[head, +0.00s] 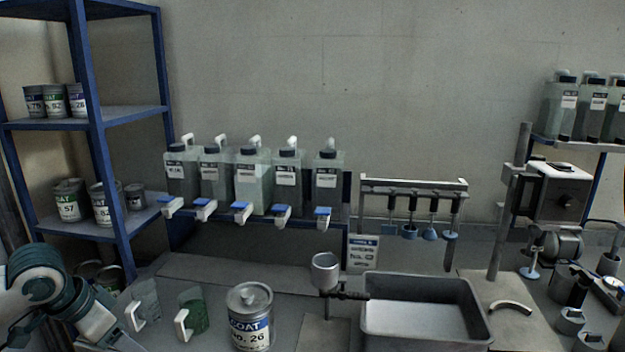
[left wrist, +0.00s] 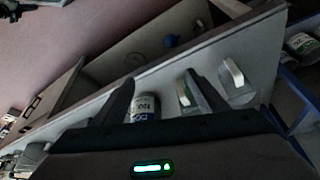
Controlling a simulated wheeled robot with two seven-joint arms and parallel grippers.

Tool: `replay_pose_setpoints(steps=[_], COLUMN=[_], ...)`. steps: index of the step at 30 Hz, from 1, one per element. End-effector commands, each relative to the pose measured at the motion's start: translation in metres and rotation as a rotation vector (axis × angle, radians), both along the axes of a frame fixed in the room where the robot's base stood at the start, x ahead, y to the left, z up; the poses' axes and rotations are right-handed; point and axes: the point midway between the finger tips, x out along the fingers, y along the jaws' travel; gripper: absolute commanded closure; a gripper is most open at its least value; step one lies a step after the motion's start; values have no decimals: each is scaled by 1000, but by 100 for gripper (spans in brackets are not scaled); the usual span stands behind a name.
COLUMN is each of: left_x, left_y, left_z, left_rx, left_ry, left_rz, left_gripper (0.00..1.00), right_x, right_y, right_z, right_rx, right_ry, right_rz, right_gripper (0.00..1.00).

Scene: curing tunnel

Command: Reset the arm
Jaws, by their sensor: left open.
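My left arm (head: 45,290) comes in at the lower left of the head view, in front of the blue shelf rack. Its gripper is not clear there. In the left wrist view my left gripper (left wrist: 161,84) has its two dark fingers spread apart, with nothing held between them. A labelled can (left wrist: 145,104) shows on the bench beyond the fingers, apart from them. My right gripper is in neither view.
On the bench stand a clear jug (head: 147,303), a green jug (head: 193,312), a COAT No. 26 can (head: 250,318), a cup on a stand (head: 325,272) and a grey tray (head: 424,344). Several bottles (head: 252,180) line the back. A blue rack (head: 88,120) stands left.

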Motion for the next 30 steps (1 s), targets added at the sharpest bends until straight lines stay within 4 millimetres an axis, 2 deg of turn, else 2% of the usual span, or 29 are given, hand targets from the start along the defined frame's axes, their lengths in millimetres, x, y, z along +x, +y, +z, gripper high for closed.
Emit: replay_pose_setpoints(steps=[6,11,17,23,30], left_x=[-1,-2,-6,-20,-55], left_y=[-13,-26,-50,-86,-139], left_z=[-17,-34,-63,-107,-169], left_rx=[2,4,1,-14,-48], left_ry=[-1,-4,-13,-29,-59], left_rz=[-28,-53,-92,-135,-143], left_gripper=[34,34,34,34,34], right_x=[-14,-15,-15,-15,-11], right_y=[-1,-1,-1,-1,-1], right_z=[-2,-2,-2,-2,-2], right_rx=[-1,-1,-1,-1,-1], right_ry=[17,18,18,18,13], right_rz=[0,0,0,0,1], right_gripper=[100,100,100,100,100])
